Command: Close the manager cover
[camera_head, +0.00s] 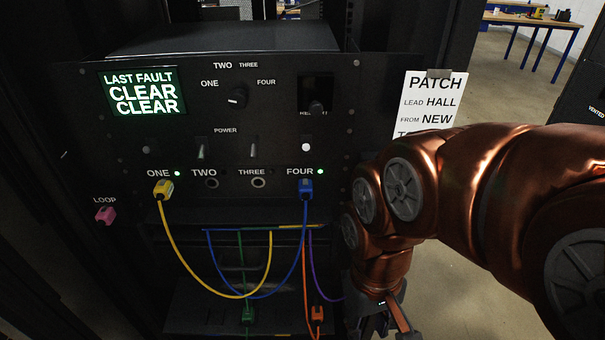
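A dark horizontal strip (185,217) runs across the rack just below the front panel, where several cables pass. I cannot make out for certain which part is the manager cover, or how far open it is. A yellow cable (176,248) hangs from its plug at port ONE. A blue cable (303,222) hangs from its plug at port FOUR. Both loop down in front of the shelf space. My gripper (386,326) is at the bottom edge, right of the hanging cables and apart from the strip. Its fingers point down and are partly cut off.
The front panel (230,130) has a lit screen (142,93), knobs and switches. Green (248,313) and orange (317,314) plugs sit low in the rack. A pink LOOP plug (105,215) is at left. A paper sign (428,103) hangs at right, beside open floor (500,90).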

